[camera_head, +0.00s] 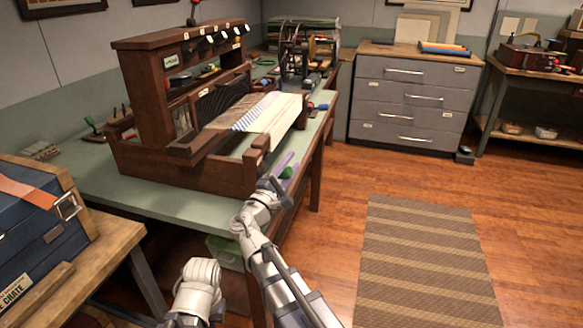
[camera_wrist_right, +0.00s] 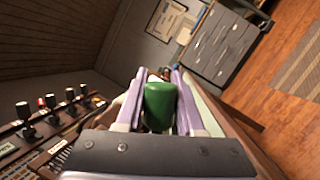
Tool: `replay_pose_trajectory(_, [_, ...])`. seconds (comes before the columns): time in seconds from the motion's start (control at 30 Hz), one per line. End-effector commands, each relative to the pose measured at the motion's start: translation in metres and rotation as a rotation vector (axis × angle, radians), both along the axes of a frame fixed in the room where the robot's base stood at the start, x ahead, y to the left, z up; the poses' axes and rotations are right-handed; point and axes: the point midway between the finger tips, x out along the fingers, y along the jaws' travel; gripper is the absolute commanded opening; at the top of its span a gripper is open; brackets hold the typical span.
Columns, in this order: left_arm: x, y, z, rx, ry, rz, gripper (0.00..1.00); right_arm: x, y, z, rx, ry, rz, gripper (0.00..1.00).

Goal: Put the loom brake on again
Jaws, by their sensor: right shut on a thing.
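The wooden loom (camera_head: 137,166) stands on the green-topped table, with striped cloth (camera_head: 265,118) stretched across it. My right gripper (camera_head: 288,165) is at the loom's front right corner, beside the table edge. Its purple fingers are shut on a green handle (camera_head: 286,173), which looks like the loom brake. In the right wrist view the green handle (camera_wrist_right: 160,106) sits between the two fingers. Its base is hidden, so I cannot tell its brake position. My left gripper is not in view; only a pale link of that arm shows at the bottom.
The green tabletop (camera_head: 95,183) has bare space left of the loom. A blue crate (camera_head: 38,232) sits on a wooden bench at left. A grey drawer cabinet (camera_head: 408,98) stands behind. The floor around the striped rug (camera_head: 425,262) is clear. Several dark knobs line the loom's top beam.

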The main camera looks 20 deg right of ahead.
Motion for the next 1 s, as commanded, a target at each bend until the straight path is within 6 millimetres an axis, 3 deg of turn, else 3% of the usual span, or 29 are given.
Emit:
replay_pose_trajectory(0.5, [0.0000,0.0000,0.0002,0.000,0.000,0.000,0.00,0.0007,0.0012,0.0014,-0.019,0.012,0.002,0.00])
replay_pose_trajectory(0.53, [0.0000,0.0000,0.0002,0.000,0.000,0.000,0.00,0.0007,0.0012,0.0015,-0.019,0.012,0.002,0.38])
replay_pose_trajectory(0.8, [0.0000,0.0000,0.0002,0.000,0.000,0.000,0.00,0.0006,0.0009,0.0012,-0.017,0.011,0.001,0.67])
replay_pose_trajectory(1.0, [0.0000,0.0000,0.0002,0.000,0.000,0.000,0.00,0.0005,0.0007,0.0011,-0.015,0.010,0.001,0.67])
